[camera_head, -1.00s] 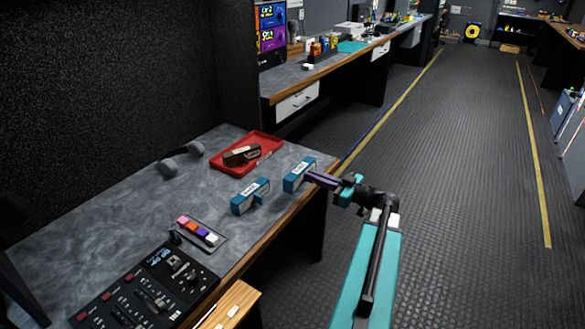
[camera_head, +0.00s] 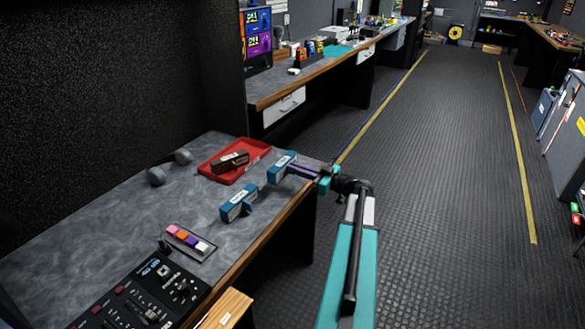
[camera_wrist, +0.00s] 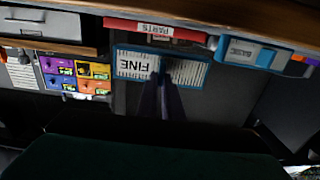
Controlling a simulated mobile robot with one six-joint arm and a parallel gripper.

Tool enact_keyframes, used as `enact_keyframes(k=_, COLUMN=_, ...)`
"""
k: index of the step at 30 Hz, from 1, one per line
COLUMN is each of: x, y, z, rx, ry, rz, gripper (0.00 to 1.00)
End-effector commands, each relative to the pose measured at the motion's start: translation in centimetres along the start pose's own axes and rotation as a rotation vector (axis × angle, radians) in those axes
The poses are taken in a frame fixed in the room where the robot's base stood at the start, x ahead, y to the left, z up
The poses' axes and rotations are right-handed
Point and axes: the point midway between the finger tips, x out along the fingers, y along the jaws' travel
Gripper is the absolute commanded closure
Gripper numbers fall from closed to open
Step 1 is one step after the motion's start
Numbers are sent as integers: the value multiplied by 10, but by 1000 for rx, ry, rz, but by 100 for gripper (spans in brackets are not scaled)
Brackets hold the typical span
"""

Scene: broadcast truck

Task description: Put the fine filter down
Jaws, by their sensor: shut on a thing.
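The fine filter (camera_head: 281,167) is a blue-framed box at the desk's front edge, right of the red tray. In the wrist view its pleated face reads FINE (camera_wrist: 132,67). My gripper (camera_head: 295,170) is shut on it, reaching in from the right; in the wrist view the dark fingers (camera_wrist: 163,82) overlap its middle. I cannot tell whether the filter touches the desk top. A second blue filter (camera_head: 238,204), labelled BASIC in the wrist view (camera_wrist: 250,53), stands on the desk nearer me, apart from the held one.
The red parts tray (camera_head: 215,172) holds a dark brown object. A strip of coloured blocks (camera_head: 187,240) and a control panel (camera_head: 140,294) are nearer me. Grey desk top (camera_head: 120,220) is bare at the left.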

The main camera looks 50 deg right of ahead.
Motion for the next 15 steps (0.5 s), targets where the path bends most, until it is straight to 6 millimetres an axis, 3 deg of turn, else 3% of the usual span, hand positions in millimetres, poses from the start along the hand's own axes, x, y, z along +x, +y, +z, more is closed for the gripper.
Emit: enact_keyframes(k=15, x=39, y=45, z=5, rx=0, ry=0, rz=1, gripper=100)
